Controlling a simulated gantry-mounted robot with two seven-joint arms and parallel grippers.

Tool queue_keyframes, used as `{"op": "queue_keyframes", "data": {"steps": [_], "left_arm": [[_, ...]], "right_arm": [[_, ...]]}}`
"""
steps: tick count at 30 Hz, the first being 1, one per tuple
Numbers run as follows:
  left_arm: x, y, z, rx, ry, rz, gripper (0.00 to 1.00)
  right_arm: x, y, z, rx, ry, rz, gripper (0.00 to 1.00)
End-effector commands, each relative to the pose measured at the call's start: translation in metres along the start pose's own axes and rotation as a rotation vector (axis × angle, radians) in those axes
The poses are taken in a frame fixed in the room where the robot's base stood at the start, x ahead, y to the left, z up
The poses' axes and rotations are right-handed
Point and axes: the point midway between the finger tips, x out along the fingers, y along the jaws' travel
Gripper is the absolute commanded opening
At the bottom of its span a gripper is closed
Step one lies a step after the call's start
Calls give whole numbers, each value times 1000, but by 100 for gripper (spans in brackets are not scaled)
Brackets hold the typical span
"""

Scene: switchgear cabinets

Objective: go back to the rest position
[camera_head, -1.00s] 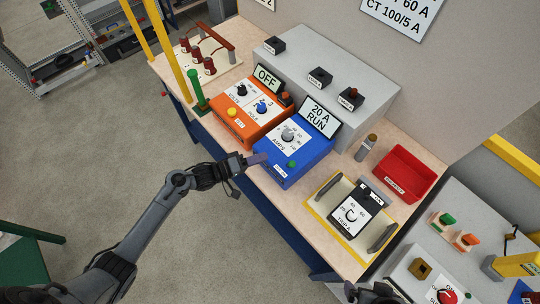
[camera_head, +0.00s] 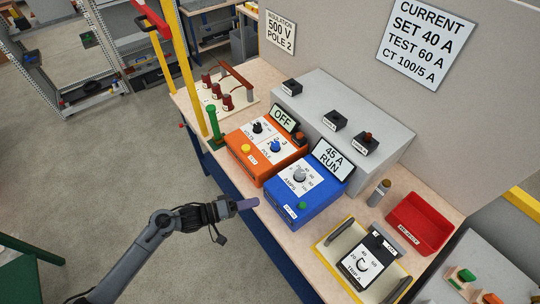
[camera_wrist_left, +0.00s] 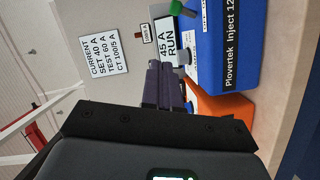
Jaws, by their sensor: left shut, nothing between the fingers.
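My left gripper (camera_head: 248,204) is shut and empty. It hangs in front of the bench edge, to the left of the blue test set (camera_head: 306,191), and appears apart from it. In the left wrist view the closed dark fingers (camera_wrist_left: 160,85) point towards the bench, with the blue test set (camera_wrist_left: 215,45) on the right. The blue set's display (camera_head: 333,158) reads "45 A RUN". My left arm comes in from the lower left. My right gripper is not in view.
The orange test set (camera_head: 262,150) shows "OFF". A yellow-edged trip unit (camera_head: 362,261), a red bin (camera_head: 420,223) and a grey box (camera_head: 350,125) stand on the bench (camera_head: 318,236). Yellow posts (camera_head: 186,75) rise at its far left. Open floor (camera_head: 105,165) lies left.

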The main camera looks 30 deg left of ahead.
Motion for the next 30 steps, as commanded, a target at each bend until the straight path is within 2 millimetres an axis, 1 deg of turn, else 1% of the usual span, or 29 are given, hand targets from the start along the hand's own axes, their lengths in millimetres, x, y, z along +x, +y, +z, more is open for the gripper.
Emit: {"op": "queue_keyframes", "data": {"steps": [2, 4, 5, 8, 9, 11, 12, 15, 19, 22, 26, 30], "left_arm": [[-1, 0, 2, -4, -2, -3, 0], [-5, -1, 7, -16, -5, -11, 0], [-6, -2, 12, -26, -7, -15, 0], [-11, -2, 36, -70, -21, -24, 0], [-11, 5, 48, -86, -28, -16, 0], [-10, 22, 67, -102, -30, 1, 0], [-7, 37, 80, -110, -24, 0, 0], [-1, 64, 101, -44, 13, -90, 0], [-1, 86, 108, 112, 56, -264, 0], [-11, 102, 106, 237, 65, -430, 0], [-36, 119, 102, 385, 16, -662, 0], [-70, 131, 101, 504, -117, -870, 0]], "right_arm": [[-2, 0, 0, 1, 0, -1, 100], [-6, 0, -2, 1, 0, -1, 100], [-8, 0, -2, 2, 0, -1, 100], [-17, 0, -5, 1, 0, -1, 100], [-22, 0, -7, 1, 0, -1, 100], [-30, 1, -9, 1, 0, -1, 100], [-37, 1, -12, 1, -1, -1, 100], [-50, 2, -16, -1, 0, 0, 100], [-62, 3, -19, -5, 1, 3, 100], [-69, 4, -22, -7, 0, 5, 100], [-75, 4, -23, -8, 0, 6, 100], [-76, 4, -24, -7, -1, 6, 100]]}}
